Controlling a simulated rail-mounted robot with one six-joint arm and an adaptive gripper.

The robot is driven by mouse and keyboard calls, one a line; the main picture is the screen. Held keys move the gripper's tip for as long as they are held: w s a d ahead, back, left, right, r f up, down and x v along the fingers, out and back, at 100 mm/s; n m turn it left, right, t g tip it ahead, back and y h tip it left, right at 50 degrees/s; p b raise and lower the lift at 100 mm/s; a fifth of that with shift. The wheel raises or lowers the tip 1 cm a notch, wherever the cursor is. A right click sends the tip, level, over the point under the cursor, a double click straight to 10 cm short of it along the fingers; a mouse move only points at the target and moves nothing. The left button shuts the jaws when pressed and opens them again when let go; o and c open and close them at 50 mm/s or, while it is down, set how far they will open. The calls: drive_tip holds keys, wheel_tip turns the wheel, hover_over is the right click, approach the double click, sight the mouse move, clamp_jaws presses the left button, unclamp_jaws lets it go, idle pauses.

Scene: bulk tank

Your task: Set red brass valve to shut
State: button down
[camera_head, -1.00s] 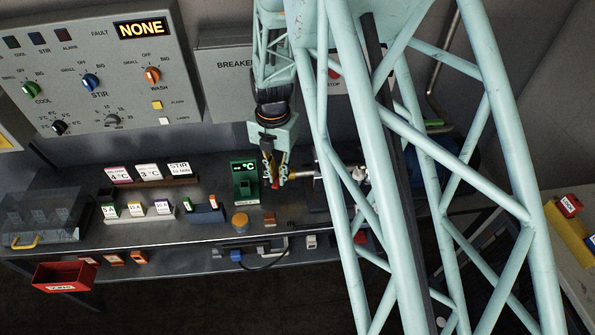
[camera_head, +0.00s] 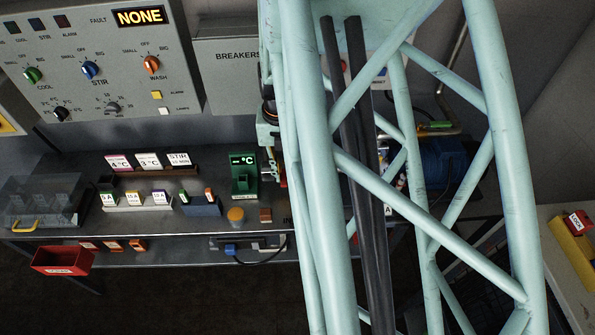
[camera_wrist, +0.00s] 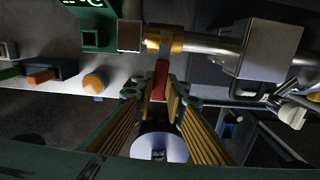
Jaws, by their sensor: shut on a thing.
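The red brass valve has a brass body (camera_wrist: 165,40) on a metal pipe in the wrist view. Its red handle (camera_wrist: 160,80) points from the body toward my wrist, roughly square to the pipe in that picture. My gripper (camera_wrist: 166,100) is shut on the red handle, with a finger on either side of it. In the head view my gripper (camera_head: 275,165) is mostly hidden behind my own arm. Only a bit of red (camera_head: 283,180) shows beside it there, and the valve body is hidden.
A green temperature display (camera_head: 244,176) stands just left of the valve, with an orange round knob (camera_head: 236,215) in front. A grey block (camera_wrist: 270,55) sits on the pipe to the right. A control panel (camera_head: 95,100) and breaker box (camera_head: 232,80) are behind.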

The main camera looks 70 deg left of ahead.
drive_tip(key=shift+w, duration=0.1)
idle(0.4)
drive_tip(key=c, duration=2.6)
unclamp_jaws()
drive_tip(key=shift+r, duration=0.15)
drive_tip(key=shift+r, duration=3.6)
